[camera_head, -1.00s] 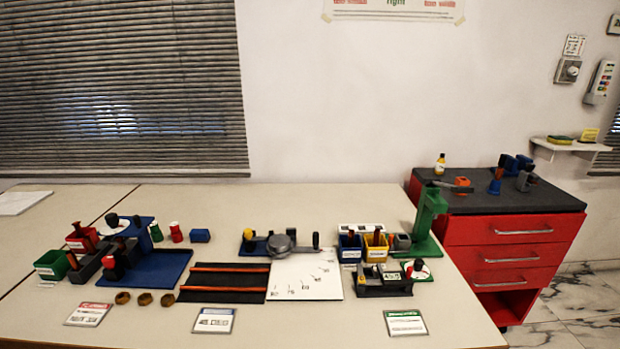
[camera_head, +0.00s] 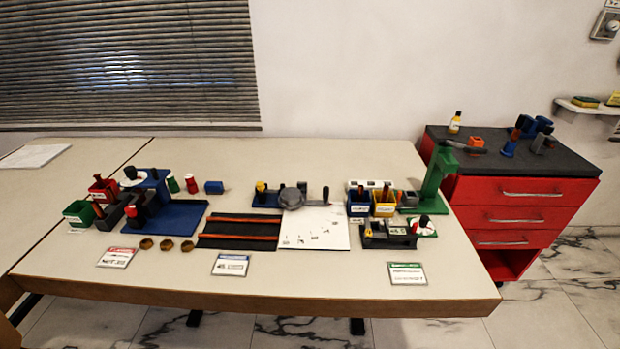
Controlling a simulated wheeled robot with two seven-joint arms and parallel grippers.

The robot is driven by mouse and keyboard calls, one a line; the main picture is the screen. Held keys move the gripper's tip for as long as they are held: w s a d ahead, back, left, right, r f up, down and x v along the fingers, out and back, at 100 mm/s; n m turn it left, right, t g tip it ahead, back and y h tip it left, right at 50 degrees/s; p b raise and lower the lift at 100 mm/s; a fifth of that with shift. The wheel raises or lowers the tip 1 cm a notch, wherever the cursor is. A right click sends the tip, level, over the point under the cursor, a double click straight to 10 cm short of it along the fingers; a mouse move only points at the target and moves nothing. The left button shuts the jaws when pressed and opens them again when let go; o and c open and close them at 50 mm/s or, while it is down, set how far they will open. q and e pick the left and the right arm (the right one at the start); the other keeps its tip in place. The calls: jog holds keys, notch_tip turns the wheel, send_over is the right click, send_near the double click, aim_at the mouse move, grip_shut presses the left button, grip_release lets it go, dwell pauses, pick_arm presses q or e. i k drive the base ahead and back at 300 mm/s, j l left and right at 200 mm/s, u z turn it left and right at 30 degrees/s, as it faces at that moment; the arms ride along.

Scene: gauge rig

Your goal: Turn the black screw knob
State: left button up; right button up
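A blue fixture (camera_head: 267,198) stands at the middle of the table, with a round grey disc part (camera_head: 292,198) and a yellow knob (camera_head: 261,187) at its left end. A small black upright knob (camera_head: 325,194) is at its right end; I cannot tell for sure whether it is the screw knob. A black block fixture (camera_head: 388,236) stands further right, beside a white dial with a red and black top (camera_head: 424,222). Neither of my grippers is in view.
A blue stand (camera_head: 165,215) with a red and black part is at the left. Black trays with orange strips (camera_head: 238,238) and a white sheet (camera_head: 315,232) lie mid-table. A green stand (camera_head: 438,180) rises at the right. The table's front strip is mostly clear.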

aim_at(130, 172)
jog(key=u, duration=1.25)
